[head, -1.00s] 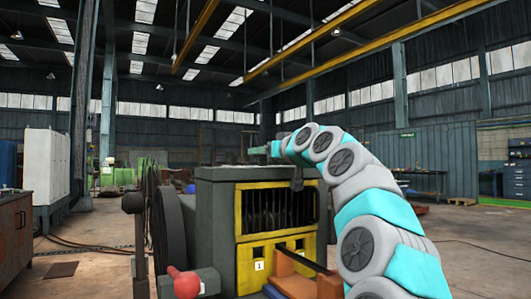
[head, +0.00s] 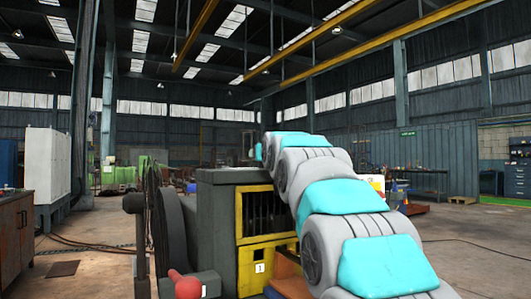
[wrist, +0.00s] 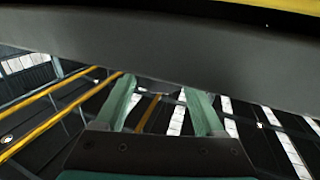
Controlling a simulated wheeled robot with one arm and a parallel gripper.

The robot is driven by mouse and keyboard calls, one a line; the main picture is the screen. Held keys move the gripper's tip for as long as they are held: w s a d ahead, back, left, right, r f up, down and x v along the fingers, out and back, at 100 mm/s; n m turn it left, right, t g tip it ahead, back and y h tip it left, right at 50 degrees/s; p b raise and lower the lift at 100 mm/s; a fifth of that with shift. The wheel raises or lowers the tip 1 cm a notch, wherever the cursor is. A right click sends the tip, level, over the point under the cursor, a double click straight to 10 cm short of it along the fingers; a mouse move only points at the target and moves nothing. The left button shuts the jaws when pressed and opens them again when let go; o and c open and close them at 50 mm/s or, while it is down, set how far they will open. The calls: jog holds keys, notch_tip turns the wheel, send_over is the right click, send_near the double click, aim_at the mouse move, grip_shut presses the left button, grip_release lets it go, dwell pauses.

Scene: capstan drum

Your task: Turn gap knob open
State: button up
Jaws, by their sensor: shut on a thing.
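The machine is a dark grey box (head: 217,222) with a yellow-framed front panel (head: 263,262) and black bars, in the head view. My gripper (wrist: 160,90) shows in the wrist view as two green fingers set apart. Their tips run behind a dark grey slab (wrist: 180,45) with a yellow edge. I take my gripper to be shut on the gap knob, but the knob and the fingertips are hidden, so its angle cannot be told. In the head view my arm hides the gripper and the panel's right part.
A rusty cabinet (head: 14,232) is at the far left. The floor at the right (head: 465,235) is largely open.

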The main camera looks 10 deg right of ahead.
jog(key=shift+w+a+m+g+h+b, duration=0.1)
jog(key=shift+m+g+h+b, duration=0.1)
jog(key=shift+m+h, duration=0.95)
jog(key=shift+a+m+g+h+b, duration=0.15)
jog(key=shift+m+h, duration=0.5)
jog(key=shift+h, duration=1.3)
jog(key=shift+m+g, duration=0.25)
jog(key=shift+m, duration=0.05)
jog(key=o, duration=1.4)
jog(key=shift+c, duration=0.2)
jog(key=shift+b+v, duration=0.7)
jog(key=shift+v, duration=3.25)
jog(key=shift+a, duration=0.1)
